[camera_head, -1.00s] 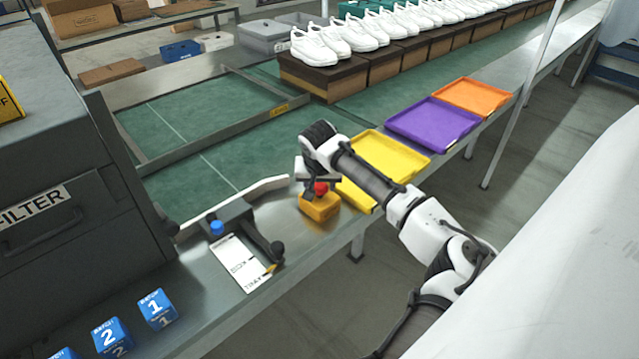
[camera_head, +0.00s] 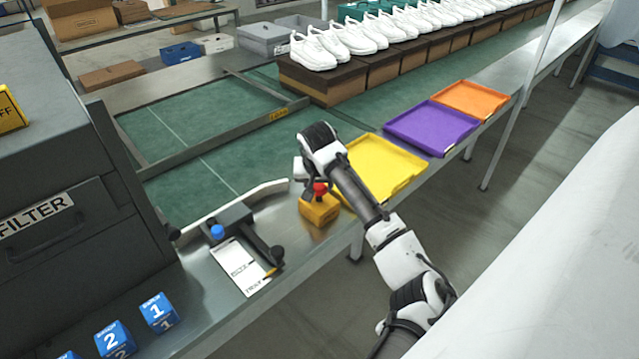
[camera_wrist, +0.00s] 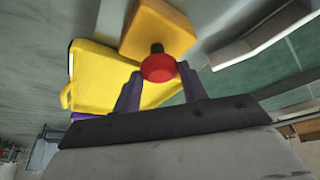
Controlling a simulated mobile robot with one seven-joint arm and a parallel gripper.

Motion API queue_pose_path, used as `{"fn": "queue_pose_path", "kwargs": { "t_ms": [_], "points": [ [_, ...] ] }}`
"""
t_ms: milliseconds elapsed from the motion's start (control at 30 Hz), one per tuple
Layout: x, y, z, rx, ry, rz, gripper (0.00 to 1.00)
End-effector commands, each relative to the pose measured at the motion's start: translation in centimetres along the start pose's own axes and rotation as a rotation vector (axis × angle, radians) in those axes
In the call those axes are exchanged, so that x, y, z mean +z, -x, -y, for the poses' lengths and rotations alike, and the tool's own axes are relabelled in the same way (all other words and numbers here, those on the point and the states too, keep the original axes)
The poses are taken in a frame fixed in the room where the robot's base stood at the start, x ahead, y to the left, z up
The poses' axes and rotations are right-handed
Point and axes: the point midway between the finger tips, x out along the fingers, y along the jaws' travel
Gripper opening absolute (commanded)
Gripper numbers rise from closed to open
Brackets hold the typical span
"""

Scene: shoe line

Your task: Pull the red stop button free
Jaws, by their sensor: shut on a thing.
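The red stop button (camera_head: 320,189) stands on top of a yellow box (camera_head: 320,211) on the metal table edge. In the wrist view the red button (camera_wrist: 158,68) sits between the two purple fingers, with a dark stem between it and the yellow box (camera_wrist: 158,30). My gripper (camera_wrist: 160,88) is shut on the red button. In the head view my gripper (camera_head: 318,182) is over the box, and the wrist partly hides the fingers.
A yellow tray (camera_head: 412,178) lies just right of the box, with purple (camera_head: 432,128) and orange (camera_head: 470,98) trays beyond. A device with a blue button (camera_head: 217,231) and a white card (camera_head: 243,268) are on the left. White shoes on boxes line the back.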

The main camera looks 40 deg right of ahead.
Motion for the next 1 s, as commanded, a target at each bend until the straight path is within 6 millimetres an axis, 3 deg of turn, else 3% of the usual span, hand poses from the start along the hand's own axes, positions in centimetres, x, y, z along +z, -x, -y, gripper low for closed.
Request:
{"fn": "queue_pose_path", "kwargs": {
  "t_ms": [33, 500, 533, 600, 700, 1000],
  "points": [
    [-0.48, 0.63, 0.69, -0.016, 0.004, -0.018, 0.01],
    [-0.35, 0.74, 0.20, -0.010, -0.003, -0.012, 0.01],
    [-0.35, 0.74, 0.20, -0.010, -0.003, -0.012, 0.46],
    [-0.31, 0.68, 0.15, -0.009, -0.004, -0.010, 0.55],
    [-0.21, 0.56, 0.03, -0.007, -0.005, -0.006, 0.65],
    [-0.06, 0.60, -0.15, -0.003, -0.008, -0.001, 0.65]
  ]
}}
